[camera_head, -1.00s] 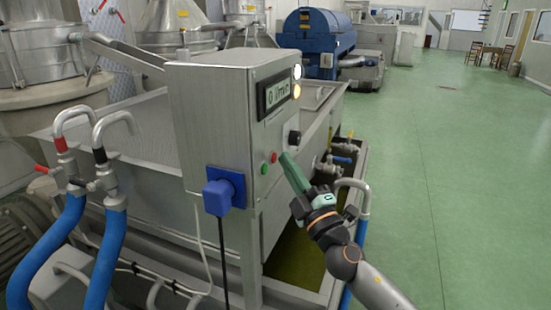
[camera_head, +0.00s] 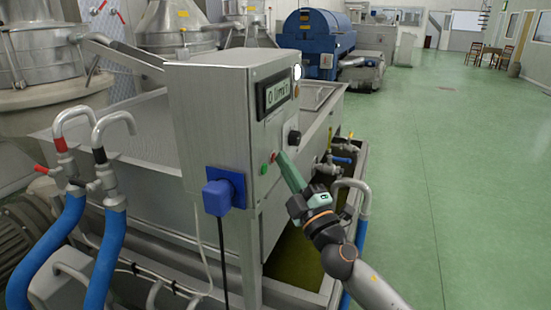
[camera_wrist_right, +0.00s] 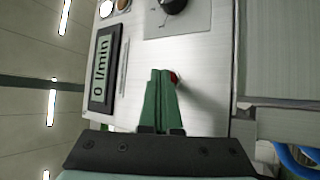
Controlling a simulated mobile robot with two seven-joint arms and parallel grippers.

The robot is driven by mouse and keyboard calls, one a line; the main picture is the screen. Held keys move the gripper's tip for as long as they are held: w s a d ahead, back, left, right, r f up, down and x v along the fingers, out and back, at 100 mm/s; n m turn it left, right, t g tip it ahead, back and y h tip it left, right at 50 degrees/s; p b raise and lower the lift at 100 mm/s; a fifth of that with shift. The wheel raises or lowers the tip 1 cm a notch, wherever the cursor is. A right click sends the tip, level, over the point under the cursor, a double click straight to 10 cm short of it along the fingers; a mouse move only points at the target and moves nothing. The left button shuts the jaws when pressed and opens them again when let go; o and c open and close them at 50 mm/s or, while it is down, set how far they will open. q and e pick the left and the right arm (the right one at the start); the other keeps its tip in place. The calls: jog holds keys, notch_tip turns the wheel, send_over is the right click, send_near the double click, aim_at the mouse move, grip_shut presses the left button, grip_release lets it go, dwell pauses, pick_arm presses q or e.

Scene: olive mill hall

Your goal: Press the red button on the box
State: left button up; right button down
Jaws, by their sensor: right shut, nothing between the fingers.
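The grey metal control box (camera_head: 210,120) stands left of centre in the head view. On its right-hand face is the red button (camera_head: 273,157), a small spot beside my fingertips. In the right wrist view only a sliver of the red button (camera_wrist_right: 175,77) shows past the fingertips. My right gripper (camera_head: 280,156) has its green fingers shut and empty, with the tips at the red button. In the right wrist view the right gripper (camera_wrist_right: 162,75) covers most of the button. I cannot tell how far the button is pressed in. My left gripper is not in view.
A green button (camera_head: 264,168) sits just left of the red one. A black knob (camera_head: 294,137) and a display (camera_head: 274,93) reading 0 l/min are above. A blue plug (camera_head: 222,190) juts from the box front. Green floor (camera_head: 440,180) is clear at the right.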

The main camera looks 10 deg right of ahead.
jog(key=shift+s+d, duration=0.45)
jog(key=shift+d, duration=0.2)
jog(key=s+d, duration=0.1)
jog(key=d, duration=0.1)
jog(key=s+d, duration=0.1)
jog(key=d, duration=0.1)
jog(key=shift+s, duration=0.4)
dwell(0.6)
